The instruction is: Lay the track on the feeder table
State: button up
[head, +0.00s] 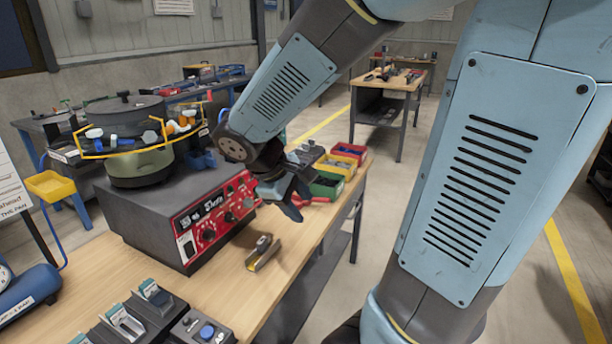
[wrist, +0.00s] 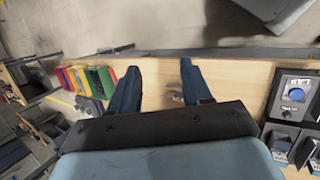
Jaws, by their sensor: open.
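A short channel-shaped piece, which looks like the track (head: 262,253), lies on the wooden feeder table (head: 232,288) in front of the red control panel. A small part of the piece (wrist: 175,96) shows beside the right finger; the rest is hidden.
The bowl feeder (head: 140,166) stands on a grey box with a red panel (head: 215,213). Coloured bins (head: 335,167) are at the table's far end. Switch boxes (head: 200,328) and dark fixtures (head: 130,318) stand at the near end. Bare wood surrounds the channel piece.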

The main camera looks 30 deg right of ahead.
jog(key=s+a+r+m+t+y, duration=0.2)
jog(key=s+r+m+t+y, duration=0.2)
jog(key=r, duration=0.6)
jog(key=shift+s+r+m+t+y, duration=0.15)
jog(key=shift+s+m+t+y, duration=0.25)
jog(key=shift+s+m+y, duration=1)
jog(key=shift+s+h, duration=0.4)
jog(key=shift+s, duration=0.05)
